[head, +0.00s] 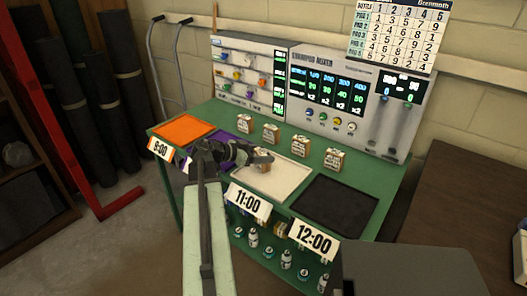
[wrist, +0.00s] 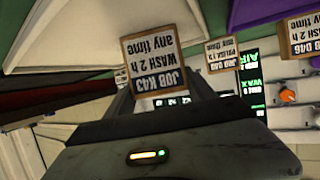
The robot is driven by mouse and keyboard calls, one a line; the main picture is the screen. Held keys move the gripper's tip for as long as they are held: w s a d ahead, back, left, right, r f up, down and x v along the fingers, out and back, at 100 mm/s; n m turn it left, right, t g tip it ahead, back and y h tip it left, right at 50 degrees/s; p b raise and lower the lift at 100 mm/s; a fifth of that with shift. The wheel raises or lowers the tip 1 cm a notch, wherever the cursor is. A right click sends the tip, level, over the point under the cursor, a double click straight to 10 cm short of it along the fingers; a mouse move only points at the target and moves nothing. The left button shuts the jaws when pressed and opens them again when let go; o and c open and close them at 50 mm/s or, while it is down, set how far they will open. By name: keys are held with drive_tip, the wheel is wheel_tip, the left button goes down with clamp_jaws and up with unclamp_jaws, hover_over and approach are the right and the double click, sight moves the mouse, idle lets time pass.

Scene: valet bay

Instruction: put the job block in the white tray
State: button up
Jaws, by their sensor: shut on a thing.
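A small tan job block (wrist: 153,65) is between the two fingers of my gripper (wrist: 160,95) in the wrist view. Its white label appears upside down and reads JOB K43, WASH 2 h, any time. In the head view my gripper (head: 256,158) is at the left part of the white tray (head: 285,182), and the held block (head: 263,169) shows over that tray. The gripper is shut on it. I cannot tell whether the block touches the tray floor. The white tray lies behind the 11:00 sign and also shows in the wrist view (wrist: 90,38).
Similar blocks stand behind the trays, one at the right back (head: 334,159). An orange tray (head: 184,129) and a purple tray (head: 224,141), partly hidden by my arm, lie left. A black tray (head: 335,203) lies right. The shampoo mixer panel (head: 330,95) rises behind.

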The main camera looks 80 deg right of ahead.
drive_tip(key=o, duration=1.5)
drive_tip(key=shift+c, duration=0.2)
drive_tip(key=shift+w+a+r+p, duration=0.15)
drive_tip(key=shift+w+r+p, duration=0.05)
drive_tip(key=shift+r+p, duration=0.2)
drive_tip(key=p+v, duration=0.4)
drive_tip(key=v, duration=0.7)
drive_tip(key=shift+w+a+f, duration=0.15)
drive_tip(key=shift+w, duration=0.05)
